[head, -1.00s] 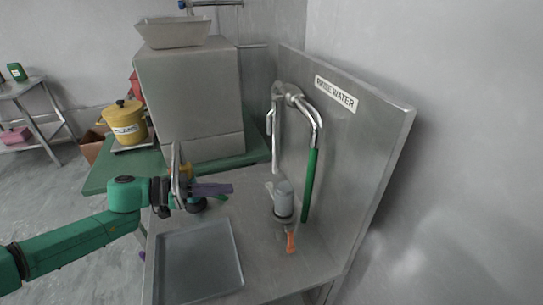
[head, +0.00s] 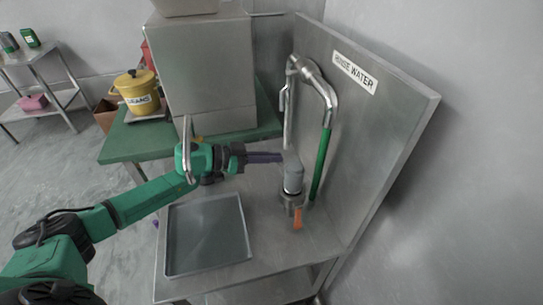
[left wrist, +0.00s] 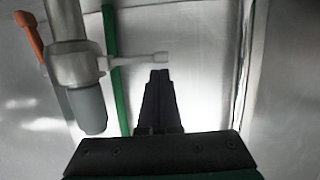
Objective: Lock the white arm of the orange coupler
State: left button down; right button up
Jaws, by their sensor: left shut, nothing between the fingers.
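The coupler (head: 293,178) is a grey cylinder with a metal collar, standing below the rinse-water tap. An orange handle (head: 297,222) sticks out at its front. In the left wrist view the coupler (left wrist: 72,62) fills the left side, with the orange handle (left wrist: 28,38) at upper left. Its pale arm (left wrist: 135,62) sticks out to the right. My left gripper (head: 279,157) is shut and empty, just left of the coupler's top. In the left wrist view its dark fingertips (left wrist: 159,75) show just below the arm's end; I cannot tell whether they touch. My right gripper is not in view.
A green hose (head: 321,165) rises behind the coupler to the tap (head: 318,80). The steel panel labelled rinse water (head: 395,110) stands close on the right. An empty grey tray (head: 208,236) lies front left of the coupler. A steel box (head: 205,75) stands behind my left arm.

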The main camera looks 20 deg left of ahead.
pick_arm(q)
jog(key=shift+w+a+f+n+p, duration=0.15)
jog(key=shift+n+p, duration=0.15)
jog(key=shift+p, duration=0.2)
